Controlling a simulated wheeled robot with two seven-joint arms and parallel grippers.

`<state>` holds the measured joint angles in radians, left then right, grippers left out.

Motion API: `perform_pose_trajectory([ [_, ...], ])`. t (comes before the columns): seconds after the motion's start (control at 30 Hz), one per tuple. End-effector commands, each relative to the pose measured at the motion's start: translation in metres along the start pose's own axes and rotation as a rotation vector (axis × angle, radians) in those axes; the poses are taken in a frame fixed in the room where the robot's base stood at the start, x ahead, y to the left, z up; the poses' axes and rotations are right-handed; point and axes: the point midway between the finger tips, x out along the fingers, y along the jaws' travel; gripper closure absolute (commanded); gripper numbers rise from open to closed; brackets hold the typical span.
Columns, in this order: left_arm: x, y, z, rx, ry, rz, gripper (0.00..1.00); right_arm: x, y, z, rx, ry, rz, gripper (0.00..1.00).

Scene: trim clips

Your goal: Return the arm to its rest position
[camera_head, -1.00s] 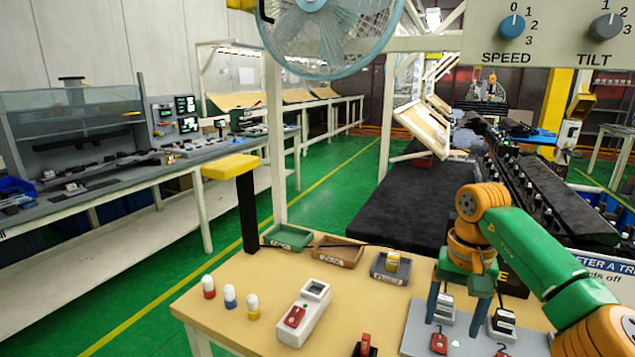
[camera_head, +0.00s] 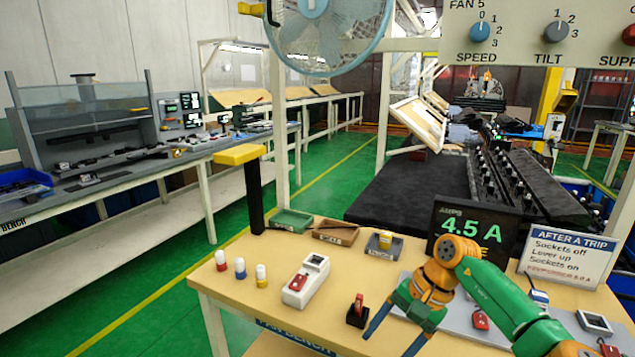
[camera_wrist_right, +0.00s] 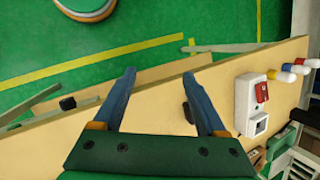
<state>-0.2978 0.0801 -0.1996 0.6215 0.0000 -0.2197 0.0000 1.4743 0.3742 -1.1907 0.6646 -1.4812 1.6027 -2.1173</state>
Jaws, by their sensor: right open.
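My right arm (camera_head: 500,298) comes in from the lower right of the head view. Its gripper (camera_head: 388,343) hangs tilted over the front edge of the wooden bench (camera_head: 232,300), with the blue fingers spread and nothing between them. In the right wrist view the gripper (camera_wrist_right: 159,74) is also open and empty, with the bench edge and green floor beyond it. The red lever switch (camera_head: 357,310) stands just left of the gripper, apart from it as far as I can tell. My left gripper is not in view.
A white device with a red button (camera_head: 306,281) and three colour-banded cylinders stand on the bench's left. Small trays (camera_head: 336,233) line its back. A display (camera_head: 470,236) reads 4.5 A, beside an "AFTER A TRIP" sign (camera_head: 570,258). A grey panel with sockets lies partly behind my arm.

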Motion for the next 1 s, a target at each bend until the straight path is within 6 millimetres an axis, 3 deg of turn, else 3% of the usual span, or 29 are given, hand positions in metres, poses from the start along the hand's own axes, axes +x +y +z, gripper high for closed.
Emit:
perform_pose_trajectory([
  [0.17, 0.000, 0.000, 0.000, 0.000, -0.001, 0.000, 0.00, 0.066, -0.034, 0.033, 0.384, -0.282, -0.231, 0.26],
  [0.27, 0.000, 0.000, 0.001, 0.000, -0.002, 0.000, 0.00, 0.110, -0.058, 0.048, 0.920, -0.605, -0.408, 0.26],
  [0.3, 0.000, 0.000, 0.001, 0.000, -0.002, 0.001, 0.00, 0.128, -0.061, 0.044, 1.223, -0.763, -0.466, 0.26],
  [0.37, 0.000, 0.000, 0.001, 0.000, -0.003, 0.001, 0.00, 0.161, -0.046, 0.021, 1.771, -1.008, -0.530, 0.26],
  [0.4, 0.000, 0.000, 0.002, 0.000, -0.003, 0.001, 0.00, 0.183, -0.024, 0.003, 2.106, -1.139, -0.557, 0.26],
  [0.47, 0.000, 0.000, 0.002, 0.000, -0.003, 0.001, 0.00, 0.211, 0.013, -0.016, 2.492, -1.272, -0.583, 0.26],
  [0.5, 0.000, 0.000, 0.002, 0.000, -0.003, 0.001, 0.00, 0.231, 0.042, -0.025, 2.718, -1.336, -0.599, 0.26],
  [0.53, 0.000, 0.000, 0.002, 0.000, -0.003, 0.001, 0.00, 0.244, 0.064, -0.029, -2.692, 1.289, 0.573, 0.26],
  [0.67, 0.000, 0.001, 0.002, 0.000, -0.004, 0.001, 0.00, 0.299, 0.165, -0.027, -2.201, 0.938, 0.443, 0.26],
  [0.77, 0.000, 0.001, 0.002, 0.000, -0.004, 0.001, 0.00, 0.332, 0.244, -0.004, -1.854, 0.714, 0.395, 0.26],
  [0.9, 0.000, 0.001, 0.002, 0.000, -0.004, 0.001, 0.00, 0.364, 0.345, 0.048, -1.413, 0.454, 0.377, 0.26],
  [1.0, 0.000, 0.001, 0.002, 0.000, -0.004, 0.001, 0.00, 0.373, 0.397, 0.086, -1.175, 0.325, 0.386, 0.26],
])
